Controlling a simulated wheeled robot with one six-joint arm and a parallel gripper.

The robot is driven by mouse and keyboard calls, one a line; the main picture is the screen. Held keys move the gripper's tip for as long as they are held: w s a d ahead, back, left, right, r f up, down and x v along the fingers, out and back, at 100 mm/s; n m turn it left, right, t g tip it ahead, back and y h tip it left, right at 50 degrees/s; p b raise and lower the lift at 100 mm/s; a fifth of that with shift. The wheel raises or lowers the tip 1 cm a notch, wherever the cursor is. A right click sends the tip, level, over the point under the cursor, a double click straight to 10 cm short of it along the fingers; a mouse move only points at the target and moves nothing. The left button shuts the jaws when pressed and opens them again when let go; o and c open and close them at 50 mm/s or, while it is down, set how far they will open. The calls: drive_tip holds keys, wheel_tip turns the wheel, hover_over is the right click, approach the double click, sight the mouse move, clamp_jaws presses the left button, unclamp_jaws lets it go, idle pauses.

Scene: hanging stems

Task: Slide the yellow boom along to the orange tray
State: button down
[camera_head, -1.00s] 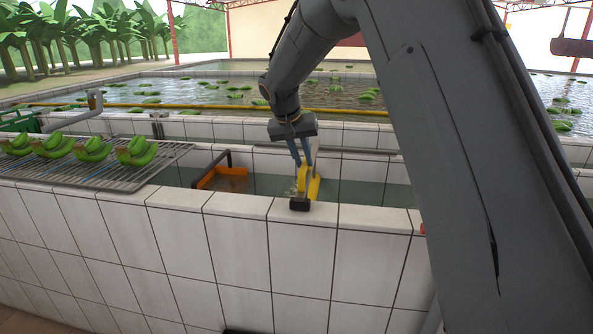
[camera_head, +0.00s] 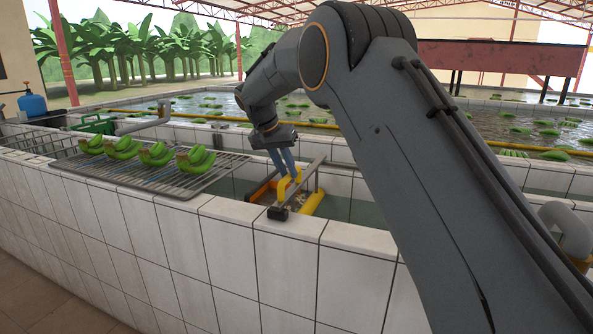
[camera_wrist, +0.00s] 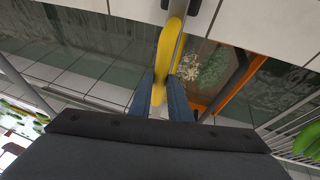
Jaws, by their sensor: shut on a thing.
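The yellow boom (camera_head: 313,202) lies across the narrow water channel, with a grey rail above it and a black end block (camera_head: 278,213) on the near tiled rim. My gripper (camera_head: 287,176) is shut on the boom's raised yellow handle; in the wrist view the blue fingers (camera_wrist: 163,98) stand on both sides of the yellow part (camera_wrist: 169,58). The orange tray (camera_head: 262,186) is just left of the boom, partly hidden by it and my gripper. In the wrist view the tray's orange edge (camera_wrist: 238,84) is right of the boom, with pale floating debris (camera_wrist: 189,68) between them.
A wire rack (camera_head: 200,181) with several green banana clusters (camera_head: 157,154) lies over the channel left of the tray. The white tiled wall (camera_head: 232,255) runs along the near side. Open water lies right of the boom. Large pools with floating bananas are behind.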

drive_tip(key=shift+w+a+r, duration=0.15)
drive_tip(key=shift+a, duration=0.1)
drive_tip(key=c, duration=1.6)
unclamp_jaws()
drive_tip(key=shift+a, duration=0.15)
drive_tip(key=shift+c, duration=0.2)
drive_tip(key=shift+r, duration=0.1)
drive_tip(key=b+v, duration=0.1)
drive_tip(key=v, duration=0.6)
drive_tip(key=shift+r, duration=0.15)
